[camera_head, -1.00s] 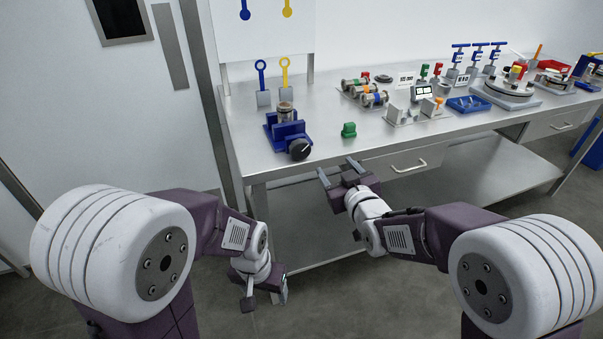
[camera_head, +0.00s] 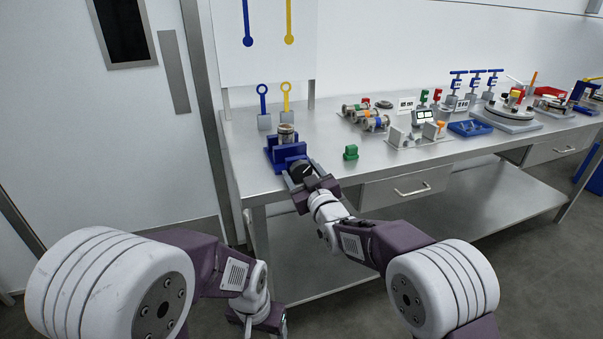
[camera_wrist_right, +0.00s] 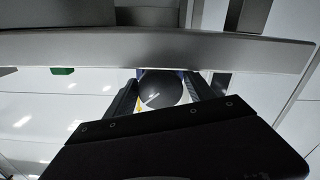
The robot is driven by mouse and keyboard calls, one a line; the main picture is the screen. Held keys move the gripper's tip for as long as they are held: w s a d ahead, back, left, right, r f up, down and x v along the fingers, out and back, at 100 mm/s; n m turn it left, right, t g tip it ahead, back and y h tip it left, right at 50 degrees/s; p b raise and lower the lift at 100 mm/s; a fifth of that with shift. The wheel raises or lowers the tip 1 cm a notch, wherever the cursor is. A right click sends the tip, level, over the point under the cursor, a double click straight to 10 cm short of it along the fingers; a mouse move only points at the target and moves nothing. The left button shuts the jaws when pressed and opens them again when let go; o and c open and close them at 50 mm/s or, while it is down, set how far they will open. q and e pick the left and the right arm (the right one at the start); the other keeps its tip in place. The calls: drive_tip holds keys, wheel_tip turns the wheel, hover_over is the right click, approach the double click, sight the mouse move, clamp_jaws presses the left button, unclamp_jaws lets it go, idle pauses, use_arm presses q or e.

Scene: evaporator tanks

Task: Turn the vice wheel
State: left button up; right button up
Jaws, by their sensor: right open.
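The blue vice (camera_head: 284,153) stands near the left front corner of the steel bench, with a cylindrical part (camera_head: 286,132) in its jaws. Its dark round wheel (camera_head: 301,169) faces the front edge. My right gripper (camera_head: 298,174) is open, with its fingers reaching to either side of the wheel. In the right wrist view the wheel (camera_wrist_right: 162,90) shows between the two fingers (camera_wrist_right: 165,94); I cannot tell whether they touch it. My left gripper (camera_head: 262,325) hangs low in front of the bench, partly cut off by the bottom edge, and its jaws are unclear.
A green block (camera_head: 350,152) sits right of the vice, and also shows in the right wrist view (camera_wrist_right: 62,71). Blue and yellow ring-topped tools (camera_head: 263,107) stand behind the vice. Instruments and a blue tray (camera_head: 470,128) fill the right side. A drawer handle (camera_head: 412,190) protrudes below the bench top.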

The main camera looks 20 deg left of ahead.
drive_tip(key=c, duration=1.1)
drive_tip(key=m+b, duration=0.1)
drive_tip(key=m, duration=0.1)
drive_tip(key=shift+m, duration=0.4)
drive_tip(key=shift+a+m, duration=0.1)
drive_tip(key=shift+m, duration=1.3)
drive_tip(key=o, duration=1.1)
